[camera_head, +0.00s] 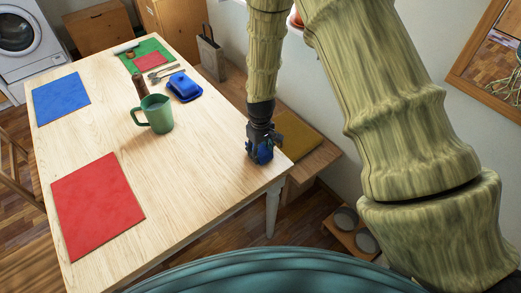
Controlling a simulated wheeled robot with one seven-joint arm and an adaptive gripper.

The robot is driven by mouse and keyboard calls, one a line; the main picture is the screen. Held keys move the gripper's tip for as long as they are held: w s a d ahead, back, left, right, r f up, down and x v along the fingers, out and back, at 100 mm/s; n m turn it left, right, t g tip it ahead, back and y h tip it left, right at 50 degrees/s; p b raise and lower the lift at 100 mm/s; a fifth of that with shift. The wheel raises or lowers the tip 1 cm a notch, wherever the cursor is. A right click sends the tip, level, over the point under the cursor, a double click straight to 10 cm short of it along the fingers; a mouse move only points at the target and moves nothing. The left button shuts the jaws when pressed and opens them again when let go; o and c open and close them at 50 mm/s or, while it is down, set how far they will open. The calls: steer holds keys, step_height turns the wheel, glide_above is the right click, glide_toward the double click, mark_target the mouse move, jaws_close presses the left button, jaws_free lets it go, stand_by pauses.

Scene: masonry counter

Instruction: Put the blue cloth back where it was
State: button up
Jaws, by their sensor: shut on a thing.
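My gripper (262,143) is at the right edge of the wooden table (195,165), pointing down. It is shut on a crumpled blue cloth (261,154), of which only a small part shows between and below the dark fingers. I cannot tell whether the cloth touches the tabletop.
A flat blue mat (61,98) and red mat (97,205) lie on the left side. A green pitcher (157,116), brown bottle-like item (140,88), blue lidded dish (184,87) and cutlery (164,72) stand farther back. A bench (314,160) adjoins the right. The table's near middle is clear.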

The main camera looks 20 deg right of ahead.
mark_target(260, 147)
steer(key=shift+f, duration=0.25)
steer(key=shift+f, duration=0.1)
steer(key=o, duration=1.1)
steer(key=shift+o, duration=0.2)
steer(key=shift+r+b, duration=1.55)
steer(key=shift+r, duration=4.6)
